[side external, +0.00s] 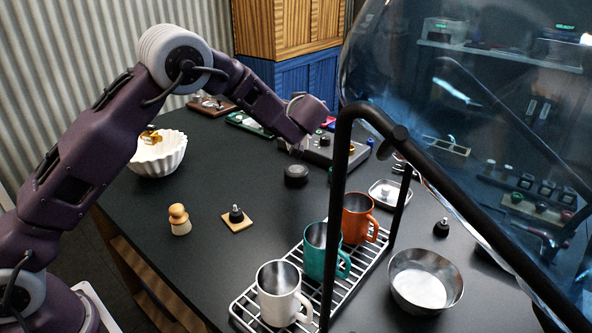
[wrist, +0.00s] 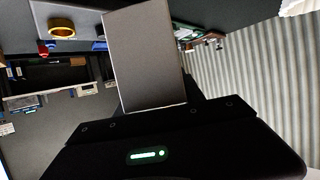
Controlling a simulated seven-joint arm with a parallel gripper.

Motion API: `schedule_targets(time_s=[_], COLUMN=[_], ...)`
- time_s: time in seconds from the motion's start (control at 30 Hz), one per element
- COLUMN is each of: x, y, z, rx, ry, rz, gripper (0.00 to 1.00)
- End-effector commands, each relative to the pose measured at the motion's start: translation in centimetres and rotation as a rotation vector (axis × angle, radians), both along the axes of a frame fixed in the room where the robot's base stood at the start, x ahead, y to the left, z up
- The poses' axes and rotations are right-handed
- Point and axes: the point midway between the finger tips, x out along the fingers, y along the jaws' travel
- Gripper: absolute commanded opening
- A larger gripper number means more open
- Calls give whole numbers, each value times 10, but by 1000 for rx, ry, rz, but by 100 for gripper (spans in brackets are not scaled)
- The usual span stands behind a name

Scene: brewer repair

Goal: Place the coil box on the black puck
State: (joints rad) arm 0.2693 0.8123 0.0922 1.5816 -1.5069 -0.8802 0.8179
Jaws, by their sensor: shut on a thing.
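My gripper (side external: 298,143) is over the far part of the dark table, above and close to the black puck (side external: 296,175). The puck is a short dark cylinder lying on the table, with nothing on its top. In the wrist view my gripper (wrist: 150,108) is shut on a plain grey box, the coil box (wrist: 145,58), which stands out beyond the jaws. The fingers are mostly hidden in the dark. In the side view I cannot clearly make out the coil box.
A grey panel (side external: 318,153) with coloured knobs and a gold ring (wrist: 62,28) lies behind the puck. A rack (side external: 345,278) with three mugs, a steel bowl (side external: 425,281) and a black-framed clear dome (side external: 440,130) stand at right. A white bowl (side external: 160,155) stands left.

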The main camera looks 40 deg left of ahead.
Motion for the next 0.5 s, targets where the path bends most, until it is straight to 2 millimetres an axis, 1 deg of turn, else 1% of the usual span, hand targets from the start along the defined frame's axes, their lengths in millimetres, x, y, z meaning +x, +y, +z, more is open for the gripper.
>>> schedule_targets(time_s=[0.03, 0.07, 0.13, 0.17, 0.2, 0.3, 0.43, 0.5], x=[10, 14, 20, 21, 22, 22, 21, 21], y=[8, 11, 14, 15, 15, 15, 14, 14], z=[5, 8, 5, 0, -11, -34, -55, -71], rx=[-1, -1, 0, 1, 1, 1, -1, -1], ry=[-2, -2, 1, 4, 7, 5, 4, 5], rz=[-16, -26, -40, -45, -47, -47, -46, -46], gripper=[0, 0, 0, 0, 0, 0, 0, 0])
